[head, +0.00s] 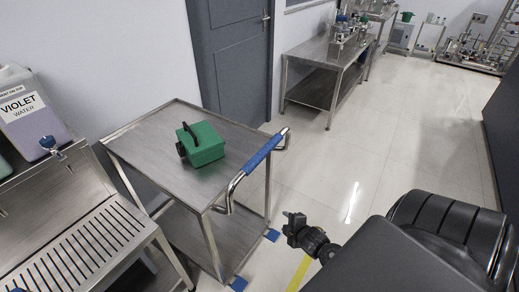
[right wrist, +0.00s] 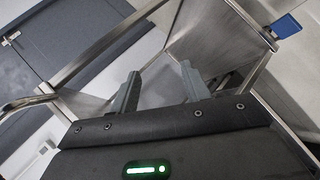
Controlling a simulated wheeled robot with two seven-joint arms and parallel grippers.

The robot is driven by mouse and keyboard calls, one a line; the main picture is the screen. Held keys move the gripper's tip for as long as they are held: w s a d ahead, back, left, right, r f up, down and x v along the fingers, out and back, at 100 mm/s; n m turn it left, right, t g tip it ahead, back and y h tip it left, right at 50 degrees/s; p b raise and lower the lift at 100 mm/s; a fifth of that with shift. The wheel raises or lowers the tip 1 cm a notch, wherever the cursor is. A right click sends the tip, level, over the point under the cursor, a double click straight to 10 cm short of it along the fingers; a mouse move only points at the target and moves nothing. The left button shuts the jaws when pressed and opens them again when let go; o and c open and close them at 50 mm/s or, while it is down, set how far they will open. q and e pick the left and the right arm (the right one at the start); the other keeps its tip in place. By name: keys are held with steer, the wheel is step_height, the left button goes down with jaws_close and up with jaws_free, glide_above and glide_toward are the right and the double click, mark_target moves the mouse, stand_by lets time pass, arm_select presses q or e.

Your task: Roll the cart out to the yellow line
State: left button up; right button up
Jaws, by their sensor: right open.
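The cart is a two-shelf steel trolley (head: 160,121) at the centre left of the head view, with a bar handle whose blue grip (head: 264,153) faces my side. A green box with a black handle (head: 203,144) sits on its top shelf. The yellow line (head: 300,273) shows on the floor at the bottom, partly hidden by my arm. My right gripper (head: 295,222) is to the right of the handle and apart from it. In the right wrist view its fingers (right wrist: 160,88) are spread and empty, with steel parts of the cart beyond. My left gripper is not in view.
A slatted steel stand (head: 80,245) with a violet water container (head: 32,110) is close at left. A grey door (head: 232,60) and a steel bench (head: 322,60) stand behind. Pale floor (head: 385,130) is open at right.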

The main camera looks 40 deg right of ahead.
steer(key=w+a+r+n+t+y, duration=0.1)
steer(key=a+r+n+t, duration=0.15)
steer(key=r, duration=1.35)
steer(key=w+a+r+n+t, duration=0.15)
steer(key=r+n+t, duration=0.25)
steer(key=r, duration=1.2)
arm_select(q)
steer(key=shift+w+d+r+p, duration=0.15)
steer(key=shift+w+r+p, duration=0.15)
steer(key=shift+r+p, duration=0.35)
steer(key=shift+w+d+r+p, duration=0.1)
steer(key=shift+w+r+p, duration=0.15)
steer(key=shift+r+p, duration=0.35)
arm_select(e)
steer(key=w+f, duration=0.2)
steer(key=w, duration=0.8)
steer(key=shift+d+f, duration=0.25)
steer(key=shift+d, duration=0.2)
steer(key=shift+g, duration=0.25)
jaws_close()
